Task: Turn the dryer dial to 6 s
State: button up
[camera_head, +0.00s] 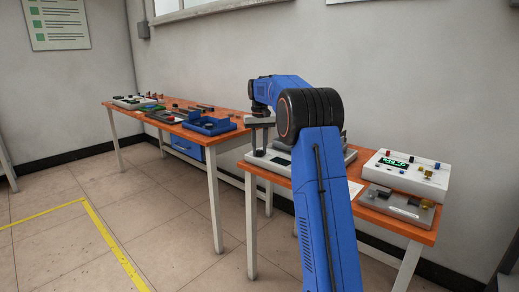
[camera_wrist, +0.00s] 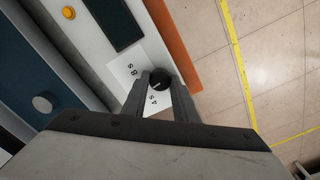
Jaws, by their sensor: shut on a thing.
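The dryer dial (camera_wrist: 159,79) is a small black round knob near the edge of a white panel (camera_wrist: 125,70) in the wrist view. My gripper (camera_wrist: 160,82) is shut on it, one finger on each side. A short pale line shows on the knob, too small to read surely against the marks. In the head view my gripper (camera_head: 258,150) points down at the white dryer unit (camera_head: 282,166); the dial is hidden there.
A dark display (camera_wrist: 115,22), a yellow button (camera_wrist: 68,13) and a grey knob (camera_wrist: 42,102) lie near the dial. A white box with a green display (camera_head: 405,170) and a grey fixture (camera_head: 398,207) stand to the right. Another orange table (camera_head: 165,122) holds tools and a blue tray (camera_head: 208,126).

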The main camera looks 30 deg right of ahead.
jog(key=shift+m, duration=0.6)
jog(key=o, duration=1.1)
jog(key=shift+c, duration=0.2)
jog(key=shift+r, duration=0.15)
notch_tip(320, 180, up, 17)
jog(key=shift+r, duration=0.1)
